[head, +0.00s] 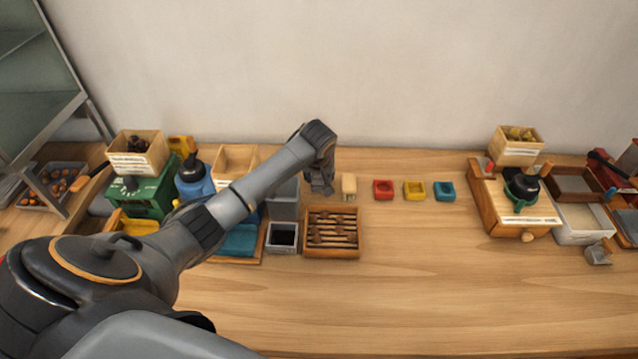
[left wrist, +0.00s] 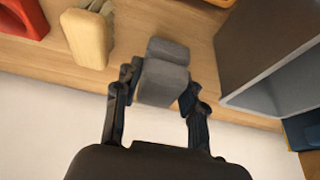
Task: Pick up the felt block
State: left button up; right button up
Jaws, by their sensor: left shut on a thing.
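My left gripper (head: 322,187) is above the back of the bench, between the grey bin and the pale block. In the left wrist view its two fingers (left wrist: 158,88) are shut on a small grey felt block (left wrist: 164,82), one finger on each side. The felt block looks dark grey and has a stepped shape. In the head view the felt block is not clear behind the gripper. Whether it touches the bench cannot be told. My right gripper is out of view.
A pale wooden block (head: 349,187) stands close beside the gripper, with red (head: 383,190), yellow (head: 414,191) and blue (head: 444,191) pieces to its right. A grey bin (head: 284,205) and slatted wooden tray (head: 333,253) are near. The bench (head: 430,290) is clear in front.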

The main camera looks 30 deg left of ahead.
aim_at(317, 183)
pick_arm(q)
jog(key=s+d+r+b, duration=0.2)
jog(key=s+d+r, duration=0.4)
jog(key=s+r, duration=0.4)
jog(key=s, duration=0.2)
jog(key=shift+s+b, duration=0.3)
